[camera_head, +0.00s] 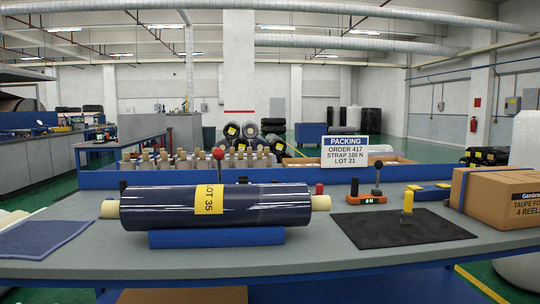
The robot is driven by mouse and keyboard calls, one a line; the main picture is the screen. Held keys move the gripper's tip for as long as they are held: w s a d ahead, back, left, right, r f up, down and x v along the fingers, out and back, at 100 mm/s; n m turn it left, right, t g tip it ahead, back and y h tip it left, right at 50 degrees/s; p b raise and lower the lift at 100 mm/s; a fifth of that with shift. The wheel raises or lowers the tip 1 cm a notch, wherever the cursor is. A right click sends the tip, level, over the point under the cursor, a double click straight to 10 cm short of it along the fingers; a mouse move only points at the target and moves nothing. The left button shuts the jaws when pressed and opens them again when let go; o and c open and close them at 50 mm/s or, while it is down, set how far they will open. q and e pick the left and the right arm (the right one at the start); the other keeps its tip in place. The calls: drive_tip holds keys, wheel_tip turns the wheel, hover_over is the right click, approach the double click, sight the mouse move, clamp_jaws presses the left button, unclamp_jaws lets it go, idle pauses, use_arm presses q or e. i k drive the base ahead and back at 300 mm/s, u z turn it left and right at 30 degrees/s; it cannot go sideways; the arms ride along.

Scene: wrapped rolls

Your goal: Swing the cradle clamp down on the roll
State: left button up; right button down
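A dark blue wrapped roll (265,203) with a yellow "LOT 35" label (209,199) lies sideways on a blue cradle (217,237) on the grey table. Its pale core ends (110,209) stick out at both sides. A red ball knob (218,153) stands up behind the roll, above its top edge; it looks like the raised clamp's handle. The rest of the clamp is mostly hidden behind the roll, and nothing is seen pressing on the roll's top. Neither of my grippers is in view.
A black mat (370,231) lies right of the roll, with a yellow-handled tool (407,207) on it. Behind it are an orange device (366,200) reading "0 N", a black-knobbed lever (378,168) and a packing sign (345,151). A cardboard box (497,203) stands far right, a blue pad (42,239) left.

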sight(218, 153)
drive_tip(key=i, duration=0.6)
drive_tip(key=u, duration=0.7)
